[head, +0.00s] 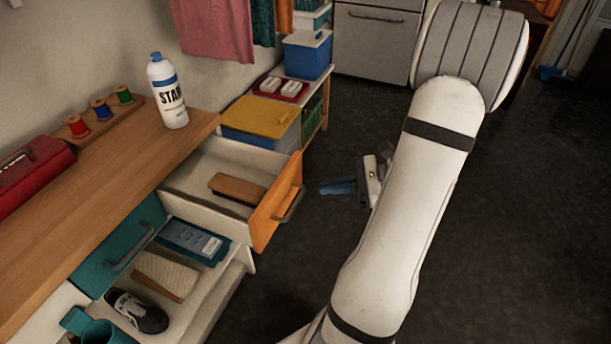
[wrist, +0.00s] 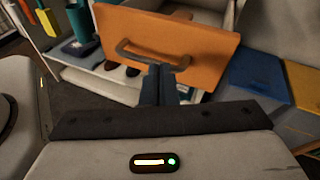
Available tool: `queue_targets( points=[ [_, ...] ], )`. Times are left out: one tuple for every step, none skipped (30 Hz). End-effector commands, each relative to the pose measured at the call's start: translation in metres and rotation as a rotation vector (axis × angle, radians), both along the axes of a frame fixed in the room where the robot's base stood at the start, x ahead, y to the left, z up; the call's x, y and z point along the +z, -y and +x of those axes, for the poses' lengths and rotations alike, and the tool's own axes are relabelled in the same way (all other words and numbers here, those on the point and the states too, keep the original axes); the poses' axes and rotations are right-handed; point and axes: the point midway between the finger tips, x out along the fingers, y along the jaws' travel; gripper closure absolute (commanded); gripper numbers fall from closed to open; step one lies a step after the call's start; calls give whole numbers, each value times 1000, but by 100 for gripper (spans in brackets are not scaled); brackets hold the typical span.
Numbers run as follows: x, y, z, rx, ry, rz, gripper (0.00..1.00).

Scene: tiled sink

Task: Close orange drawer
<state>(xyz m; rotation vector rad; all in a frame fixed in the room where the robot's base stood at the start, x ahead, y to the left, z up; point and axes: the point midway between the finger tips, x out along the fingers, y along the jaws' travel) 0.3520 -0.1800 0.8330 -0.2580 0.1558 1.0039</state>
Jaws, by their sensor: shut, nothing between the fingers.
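The orange drawer (head: 277,205) is pulled out of the wooden-topped cabinet, and its inside shows from above. A brown wooden brush-like block (head: 237,188) lies in it. A grey bar handle (head: 289,205) is on its orange front. My gripper (head: 322,188) is shut and empty, just right of the drawer front in the head view, with a gap between. In the wrist view, the orange front (wrist: 205,35) fills the upper middle. The shut blue fingers (wrist: 160,70) overlap the lower edge of the handle (wrist: 135,52); I cannot tell there whether they touch.
A teal drawer (head: 120,250) is at the left, near an open shelf with a shoe (head: 138,311). A white bottle (head: 168,92) stands on the wooden top (head: 125,150). A yellow-lidded blue box (head: 262,117) stands behind the orange drawer. Dark floor (head: 520,220) is clear at right.

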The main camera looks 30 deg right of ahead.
Motion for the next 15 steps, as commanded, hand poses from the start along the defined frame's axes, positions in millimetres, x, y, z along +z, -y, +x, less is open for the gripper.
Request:
queue_targets(
  points=[
    [-18,23,-4,-98,6,74,100],
    [-22,34,-5,-146,14,112,100],
    [-28,48,-8,-204,23,155,100],
    [-31,57,-10,-241,30,185,100],
    [-34,65,-12,-276,38,209,100],
    [-37,74,-15,-311,47,235,100],
    [-38,80,-16,-332,53,250,100],
    [-40,84,-18,-350,56,263,100],
    [-41,88,-19,-368,62,274,100],
    [-41,90,-19,-375,64,280,100],
    [-41,90,-18,-379,66,285,100],
    [-41,90,-17,-382,67,287,100],
    [-41,88,-15,-382,67,288,100],
    [-41,86,-12,-382,67,287,100],
    [-41,83,-8,-379,67,286,100]
  ],
)
